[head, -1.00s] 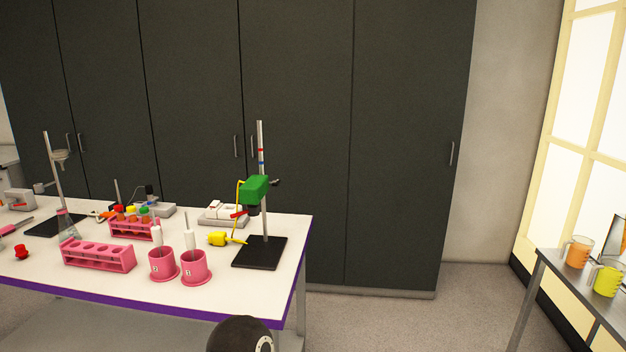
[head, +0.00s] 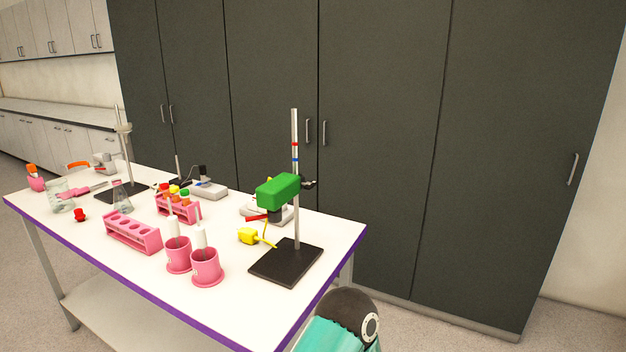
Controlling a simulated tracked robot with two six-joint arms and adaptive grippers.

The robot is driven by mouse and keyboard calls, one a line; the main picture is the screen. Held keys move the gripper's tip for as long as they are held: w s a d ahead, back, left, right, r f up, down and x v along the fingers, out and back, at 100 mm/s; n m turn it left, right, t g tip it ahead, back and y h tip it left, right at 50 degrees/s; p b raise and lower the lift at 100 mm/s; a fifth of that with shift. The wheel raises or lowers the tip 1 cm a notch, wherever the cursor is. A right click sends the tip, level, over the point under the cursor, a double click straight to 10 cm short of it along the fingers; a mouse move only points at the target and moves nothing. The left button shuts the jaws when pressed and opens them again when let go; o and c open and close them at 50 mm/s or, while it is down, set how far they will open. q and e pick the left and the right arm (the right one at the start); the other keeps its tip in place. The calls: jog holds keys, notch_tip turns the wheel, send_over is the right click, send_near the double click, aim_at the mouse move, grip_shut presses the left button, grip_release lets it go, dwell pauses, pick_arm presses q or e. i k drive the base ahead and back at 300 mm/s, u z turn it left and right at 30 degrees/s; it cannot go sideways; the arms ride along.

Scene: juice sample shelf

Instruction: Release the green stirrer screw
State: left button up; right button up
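The green stirrer (head: 278,190) is clamped on a metal rod (head: 296,150) with red and blue bands, standing on a black base plate (head: 286,262) at the table's right end. A small dark screw or clamp knob (head: 308,184) sticks out to the right of the rod, level with the stirrer. A red piece shows at the stirrer's lower left. A dark rounded link with teal below it, part of my arm, shows at the bottom. Neither of my grippers is in view.
The white table (head: 290,315) has a purple edge. Pink cups (head: 206,268), a pink rack (head: 132,233), a tube rack with coloured caps (head: 178,208) and a yellow plug (head: 248,236) stand left of the stirrer. Dark cabinets (head: 390,150) stand behind. Floor at right is clear.

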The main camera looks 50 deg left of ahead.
aim_at(310, 185)
jog(key=u, duration=0.35)
jog(key=i, duration=0.85)
jog(key=u, duration=0.6)
jog(key=k, duration=0.75)
jog(key=u, duration=0.25)
jog(key=i, duration=0.75)
jog(key=z, duration=0.1)
